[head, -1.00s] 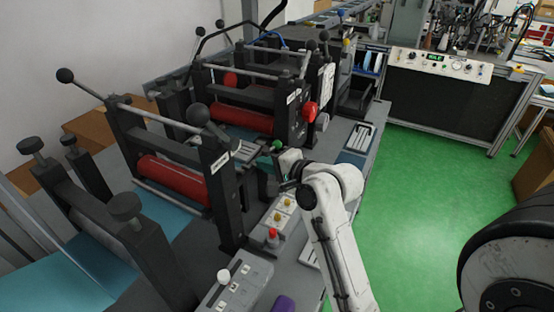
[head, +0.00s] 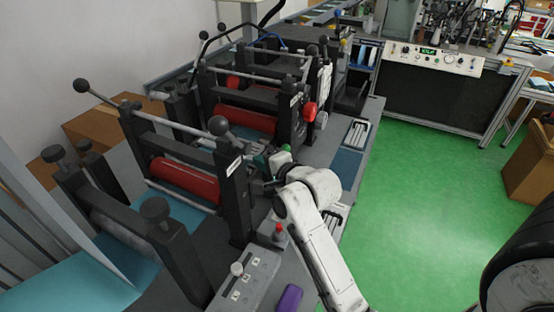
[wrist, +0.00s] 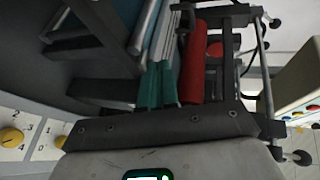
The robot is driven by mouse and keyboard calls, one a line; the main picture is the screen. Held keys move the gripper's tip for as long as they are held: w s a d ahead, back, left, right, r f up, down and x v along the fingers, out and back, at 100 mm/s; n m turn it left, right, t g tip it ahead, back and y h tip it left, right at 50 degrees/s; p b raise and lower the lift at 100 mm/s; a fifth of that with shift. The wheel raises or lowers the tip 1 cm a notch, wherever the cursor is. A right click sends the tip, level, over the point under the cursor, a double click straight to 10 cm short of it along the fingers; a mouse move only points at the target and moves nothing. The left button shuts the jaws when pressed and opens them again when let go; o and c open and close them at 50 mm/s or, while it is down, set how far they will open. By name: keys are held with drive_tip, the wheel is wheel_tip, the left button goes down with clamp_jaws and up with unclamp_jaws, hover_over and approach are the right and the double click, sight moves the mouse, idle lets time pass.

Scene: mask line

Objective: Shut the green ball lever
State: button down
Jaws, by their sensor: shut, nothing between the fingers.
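The lever's shaft is mostly hidden. The wrist view does not clearly show the ball.
The near machine has a red roller (head: 184,181) and black ball handles. The far machine has a red roller (head: 245,121) and a red knob (head: 309,109). A button box (head: 245,275) and a purple object (head: 288,299) sit in front. The green floor (head: 420,190) at right is open.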

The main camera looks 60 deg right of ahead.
drive_tip(key=shift+w+r+p, duration=0.1)
drive_tip(key=shift+w+p, duration=0.25)
drive_tip(key=shift+w, duration=0.25)
idle(0.3)
